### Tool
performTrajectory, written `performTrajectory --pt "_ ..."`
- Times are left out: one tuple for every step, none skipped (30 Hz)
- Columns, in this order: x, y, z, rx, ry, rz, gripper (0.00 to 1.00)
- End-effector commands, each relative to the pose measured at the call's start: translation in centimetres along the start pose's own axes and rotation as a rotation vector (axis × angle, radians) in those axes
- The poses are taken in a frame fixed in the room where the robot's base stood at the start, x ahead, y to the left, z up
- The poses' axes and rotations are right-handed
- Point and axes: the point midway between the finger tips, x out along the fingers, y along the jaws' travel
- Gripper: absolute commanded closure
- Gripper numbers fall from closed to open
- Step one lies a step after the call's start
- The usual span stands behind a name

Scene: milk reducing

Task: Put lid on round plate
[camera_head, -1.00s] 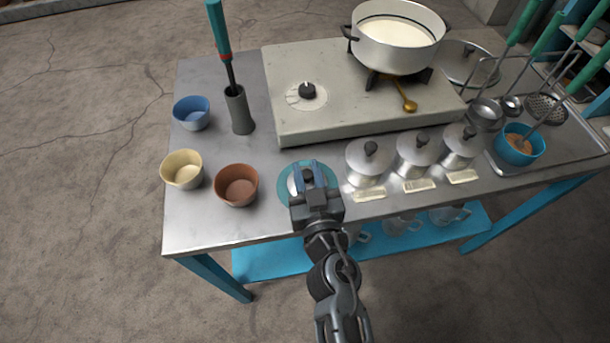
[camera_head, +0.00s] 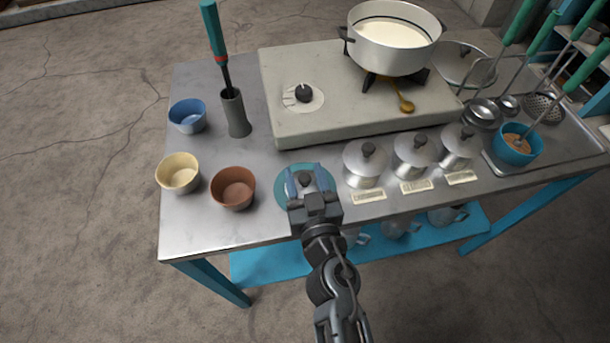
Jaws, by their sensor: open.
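The round plate (camera_head: 282,192) is a flat teal disc on the metal table, left of the row of lidded canisters.
Several lidded canisters (camera_head: 365,165) stand to the right. A brown bowl (camera_head: 233,188), a cream bowl (camera_head: 178,173) and a blue bowl (camera_head: 188,116) stand to the left. The stove (camera_head: 350,112) with the milk pot (camera_head: 394,45) is behind. Bare tabletop (camera_head: 215,232) lies at front left.

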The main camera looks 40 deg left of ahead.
Motion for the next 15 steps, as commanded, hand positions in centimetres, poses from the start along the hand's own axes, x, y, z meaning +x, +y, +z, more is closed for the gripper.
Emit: performTrajectory --pt "0.0 0.0 -0.3 -0.001 0.000 0.000 0.48" --pt "0.0 0.0 -0.5 -0.001 0.000 0.000 0.48" --pt "-0.3 0.0 -0.5 0.000 -0.001 0.001 0.48" --pt "-0.7 0.0 -0.4 0.001 -0.002 0.001 0.48" --pt "-1.1 0.0 -0.5 0.002 -0.002 0.000 0.48" --pt "-1.7 0.0 -0.5 0.002 -0.003 0.001 0.48" --pt "-2.2 0.0 -0.6 0.002 -0.002 0.003 0.48" --pt "-2.8 0.0 -0.6 0.004 -0.003 0.003 0.48" --pt "-3.6 0.0 -0.6 0.004 -0.003 0.001 0.48" --pt "-4.2 0.0 -0.6 0.004 -0.003 0.002 0.48" --pt "-4.9 0.0 -0.6 0.003 -0.002 0.002 0.48" --pt "-5.7 -0.1 -0.5 0.004 -0.003 0.001 0.48" --pt "-6.3 -0.1 -0.5 0.003 -0.003 0.001 0.48" --pt "-7.0 -0.1 -0.5 0.003 -0.002 0.000 0.48" --pt "-7.7 -0.1 -0.5 0.002 -0.003 0.001 0.48"
